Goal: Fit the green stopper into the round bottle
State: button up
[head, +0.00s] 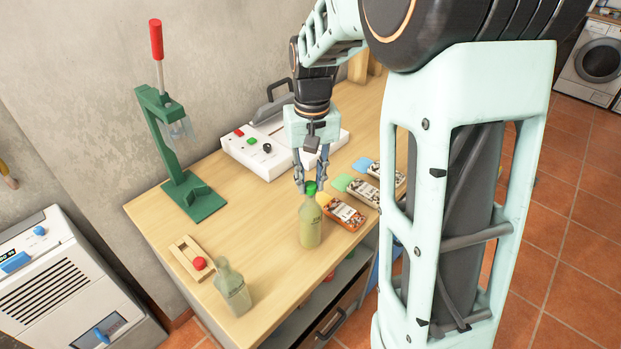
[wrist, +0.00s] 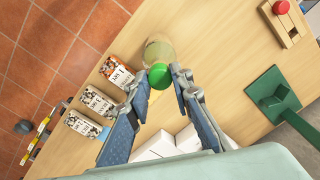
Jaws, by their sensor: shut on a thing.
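The round bottle (head: 310,228), pale yellow-green, stands upright on the wooden table near its front edge. The green stopper (head: 311,188) is at the top of its neck; how deep it sits, or whether it touches the rim, I cannot tell. My gripper (head: 308,188) points down over the bottle and is shut on the stopper. In the wrist view the stopper (wrist: 160,76) lies between the fingertips (wrist: 160,80), with the bottle's body (wrist: 159,50) below it. The stopper's lower part is hidden there.
A second clear bottle (head: 232,288) stands at the front left, beside a wooden holder with a red stopper (head: 199,263). A green lever press (head: 190,195) and a white machine (head: 262,150) stand behind. Labelled packets (head: 345,214) lie close right of the round bottle.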

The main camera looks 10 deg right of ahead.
jog(key=shift+f, duration=0.15)
jog(key=o, duration=0.8)
jog(key=shift+o, duration=0.2)
jog(key=o, duration=0.5)
jog(key=shift+c, duration=0.2)
jog(key=shift+r+p, duration=2.65)
jog(key=shift+r, duration=0.95)
jog(key=shift+f, duration=0.1)
